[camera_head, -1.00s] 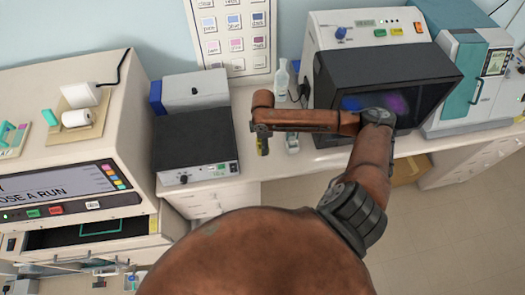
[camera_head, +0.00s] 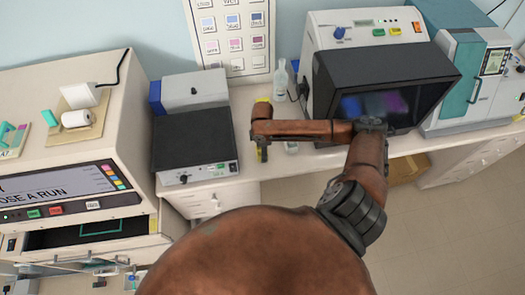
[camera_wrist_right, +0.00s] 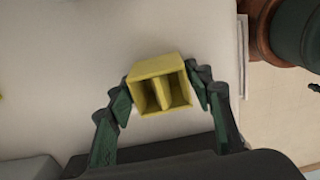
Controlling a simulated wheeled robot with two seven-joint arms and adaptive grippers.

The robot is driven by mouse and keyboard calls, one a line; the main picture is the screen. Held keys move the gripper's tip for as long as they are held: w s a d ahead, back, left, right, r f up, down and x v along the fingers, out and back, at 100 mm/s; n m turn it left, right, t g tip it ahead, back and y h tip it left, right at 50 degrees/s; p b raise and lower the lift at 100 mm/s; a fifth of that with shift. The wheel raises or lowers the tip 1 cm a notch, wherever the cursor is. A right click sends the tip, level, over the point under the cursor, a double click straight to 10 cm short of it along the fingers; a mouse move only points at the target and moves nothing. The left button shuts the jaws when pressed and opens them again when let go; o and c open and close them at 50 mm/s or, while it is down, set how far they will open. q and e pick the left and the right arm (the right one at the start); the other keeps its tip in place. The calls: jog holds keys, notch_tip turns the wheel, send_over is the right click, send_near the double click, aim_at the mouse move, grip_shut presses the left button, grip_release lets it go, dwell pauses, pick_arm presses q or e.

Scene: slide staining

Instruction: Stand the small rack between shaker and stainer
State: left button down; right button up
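The small rack (camera_wrist_right: 160,80) is yellow with two open compartments facing the wrist camera. It sits between the fingertips of my right gripper (camera_wrist_right: 160,88), which appear to touch both its sides. In the head view a bit of yellow (camera_head: 262,154) shows below my right gripper (camera_head: 262,142), over the bench by the black-topped unit. The wrist view shows pale bench under the rack; whether it touches the bench I cannot tell. The black-topped unit (camera_head: 195,148) with a front control strip stands left of the gripper, the dark-hooded machine (camera_head: 385,75) right. My left gripper is out of view.
Another yellow object (camera_head: 262,100) is partly hidden behind my right wrist. A clear bottle (camera_head: 281,80) stands at the back, and a small clear container (camera_head: 291,147) lies right of the gripper. The bench's front edge and floor are close. A large screened machine (camera_head: 60,185) stands left.

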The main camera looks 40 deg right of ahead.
jog(key=shift+o, duration=1.2)
notch_tip(320, 180, up, 12)
jog(key=shift+r+b, duration=0.15)
jog(key=shift+b, duration=0.3)
